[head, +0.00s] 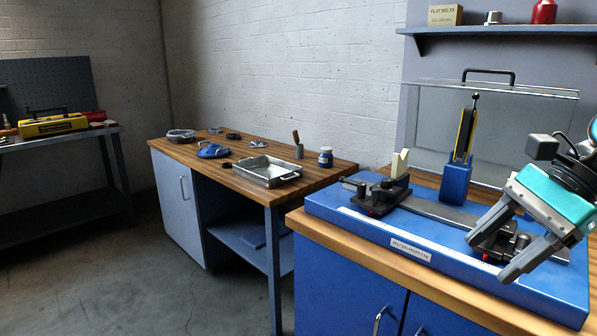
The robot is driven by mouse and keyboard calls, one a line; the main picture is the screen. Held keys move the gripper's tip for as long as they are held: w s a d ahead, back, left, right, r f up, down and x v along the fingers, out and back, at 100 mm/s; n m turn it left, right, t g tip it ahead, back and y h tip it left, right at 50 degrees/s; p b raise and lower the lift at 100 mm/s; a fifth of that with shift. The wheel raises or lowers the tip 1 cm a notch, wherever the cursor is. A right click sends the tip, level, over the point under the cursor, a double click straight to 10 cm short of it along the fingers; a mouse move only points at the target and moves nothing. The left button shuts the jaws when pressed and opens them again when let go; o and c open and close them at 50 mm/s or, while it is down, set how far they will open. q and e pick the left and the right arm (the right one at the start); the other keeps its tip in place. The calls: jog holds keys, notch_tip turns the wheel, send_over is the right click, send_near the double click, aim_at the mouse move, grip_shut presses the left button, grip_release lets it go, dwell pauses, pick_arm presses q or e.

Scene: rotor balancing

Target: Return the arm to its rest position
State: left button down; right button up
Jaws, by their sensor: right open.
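My right gripper (490,257), with a teal body and two grey fingers, reaches in from the right edge. It is open, its fingers spread and pointing down and left. It hangs in front of the right end of the blue balancing machine (340,212) and hides part of the black carriage (494,240) there. I cannot tell whether the fingers touch it. My left gripper is not in view.
A second carriage (376,197) and a blue post (455,182) stand on the machine. A raised clear guard with a black handle (488,71) is behind. A wooden bench (220,178) on the left holds a metal tray (267,183) and small parts. Bare floor lies left.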

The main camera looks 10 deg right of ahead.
notch_tip(320, 180, down, 18)
jog(key=w+m+t+p, duration=0.25)
jog(key=m+t, duration=1.15)
jog(key=m, duration=1.7)
jog(key=s+a+f+m+g+h+p, duration=0.1)
jog(key=s+a+f+m+g+h, duration=0.1)
jog(key=s+a+f+m, duration=0.3)
jog(key=s+a+f+m+g+h+p, duration=0.1)
jog(key=s+a+f+m+g+h, duration=0.1)
jog(key=s+a+f+m, duration=0.4)
notch_tip(320, 180, down, 5)
jog(key=a+m+h, duration=0.1)
jog(key=a+m, duration=0.1)
jog(key=m, duration=0.9)
jog(key=shift+a+m+g, duration=0.3)
jog(key=shift+g, duration=0.1)
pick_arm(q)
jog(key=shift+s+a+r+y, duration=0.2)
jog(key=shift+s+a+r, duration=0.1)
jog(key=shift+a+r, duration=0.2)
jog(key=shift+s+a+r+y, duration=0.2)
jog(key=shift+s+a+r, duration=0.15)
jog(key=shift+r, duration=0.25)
pick_arm(e)
jog(key=shift+f, duration=0.1)
jog(key=shift+c, duration=0.4)
